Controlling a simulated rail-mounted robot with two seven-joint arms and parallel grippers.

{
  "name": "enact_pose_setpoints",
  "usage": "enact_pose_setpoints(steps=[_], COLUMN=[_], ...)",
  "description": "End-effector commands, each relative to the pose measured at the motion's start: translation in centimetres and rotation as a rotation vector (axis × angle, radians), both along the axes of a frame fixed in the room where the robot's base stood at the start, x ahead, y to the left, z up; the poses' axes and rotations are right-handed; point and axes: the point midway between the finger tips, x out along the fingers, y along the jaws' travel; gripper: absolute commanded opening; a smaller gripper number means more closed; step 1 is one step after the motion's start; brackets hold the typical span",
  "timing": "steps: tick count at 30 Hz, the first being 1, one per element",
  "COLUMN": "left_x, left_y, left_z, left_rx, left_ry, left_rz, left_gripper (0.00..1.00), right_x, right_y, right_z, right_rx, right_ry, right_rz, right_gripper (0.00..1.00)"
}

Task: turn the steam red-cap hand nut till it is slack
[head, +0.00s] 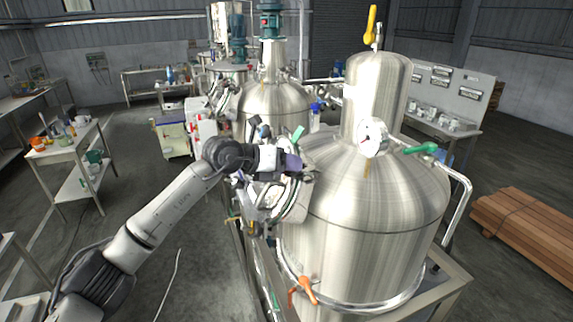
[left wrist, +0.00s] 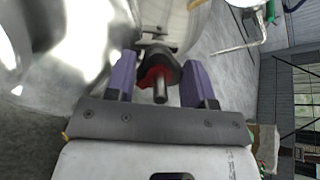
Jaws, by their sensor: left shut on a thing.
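The red-cap hand nut (left wrist: 150,78) shows in the left wrist view, a dark round body with red on it and a metal stud end pointing towards the camera. My left gripper (head: 296,164) is at the near left side of the big steel tank (head: 365,225) in the head view. The nut is hidden behind the gripper in the head view. How tight the nut is cannot be told. My right gripper is not in view.
A gauge (head: 372,137), a green-handled valve (head: 420,149) and an orange-handled valve (head: 303,289) sit on the tank. More tanks (head: 272,102) stand behind. A side table (head: 68,148) is at the left. The floor between it and the tanks is mostly clear.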

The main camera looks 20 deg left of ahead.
Motion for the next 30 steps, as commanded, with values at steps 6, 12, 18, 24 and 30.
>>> enact_pose_setpoints(steps=[6, 12, 18, 24, 30], left_x=[0.00, 0.00, 0.01, 0.01, 0.02], left_y=[0.04, 0.07, 0.10, 0.10, 0.13], left_z=[0.11, 0.07, 0.06, 0.00, -0.06], left_rx=[-0.118, -0.226, -0.336, -0.445, -0.546], left_ry=[0.126, 0.245, 0.364, 0.482, 0.593], left_rz=[0.108, 0.209, 0.310, 0.410, 0.503], left_gripper=[0.25, 0.25, 0.25, 0.25, 0.25], right_x=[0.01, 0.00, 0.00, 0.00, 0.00], right_y=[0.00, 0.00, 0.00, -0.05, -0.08], right_z=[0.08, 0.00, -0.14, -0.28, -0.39], right_rx=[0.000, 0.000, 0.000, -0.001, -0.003], right_ry=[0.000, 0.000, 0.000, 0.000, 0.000], right_rz=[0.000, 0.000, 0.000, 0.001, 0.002], right_gripper=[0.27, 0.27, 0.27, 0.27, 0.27])
